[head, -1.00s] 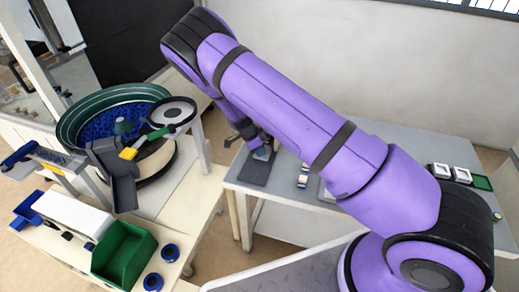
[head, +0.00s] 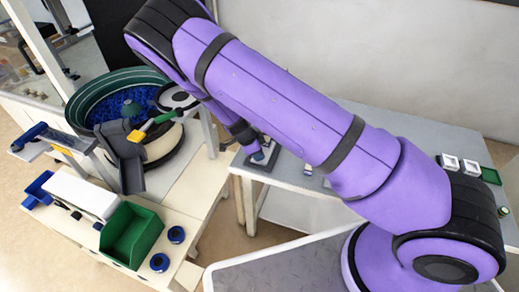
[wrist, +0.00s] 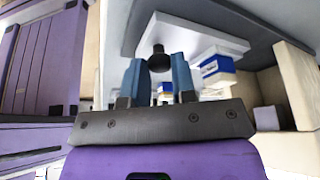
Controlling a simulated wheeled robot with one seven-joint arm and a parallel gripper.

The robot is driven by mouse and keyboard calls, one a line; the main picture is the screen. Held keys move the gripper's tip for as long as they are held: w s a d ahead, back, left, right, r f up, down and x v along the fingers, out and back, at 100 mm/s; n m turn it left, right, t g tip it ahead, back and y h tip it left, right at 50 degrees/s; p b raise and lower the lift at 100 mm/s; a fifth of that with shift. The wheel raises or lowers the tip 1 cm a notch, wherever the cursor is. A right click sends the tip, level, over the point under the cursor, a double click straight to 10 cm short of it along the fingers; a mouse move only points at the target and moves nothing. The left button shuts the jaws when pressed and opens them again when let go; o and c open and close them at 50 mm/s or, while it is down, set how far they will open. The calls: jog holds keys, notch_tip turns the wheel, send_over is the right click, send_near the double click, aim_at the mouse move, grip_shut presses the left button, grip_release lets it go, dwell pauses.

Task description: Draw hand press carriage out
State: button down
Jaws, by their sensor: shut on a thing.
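The hand press shows in the head view as a dark grey base plate (head: 250,169) at the left end of the grey table, mostly hidden by my arm. In the wrist view a round black knob (wrist: 158,50) sits between the blue fingers of my gripper (wrist: 159,72), which is shut on it. A pale block (wrist: 200,33) lies just behind and to the right of the knob; I take it for the carriage. In the head view my gripper (head: 262,153) is small and low over the plate.
A blue and white box (wrist: 215,68) stands close to the right of the fingers. The grey table (head: 400,125) carries small white trays (head: 449,162) at the right. A bowl feeder (head: 85,100) and a green bin (head: 132,236) stand on the left bench.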

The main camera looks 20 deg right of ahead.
jog(key=shift+s+a, duration=0.2)
jog(key=c, duration=0.9)
grip_release()
jog(key=shift+r, duration=0.1)
jog(key=v, duration=1)
jog(key=shift+a+r, duration=0.1)
jog(key=shift+r, duration=0.2)
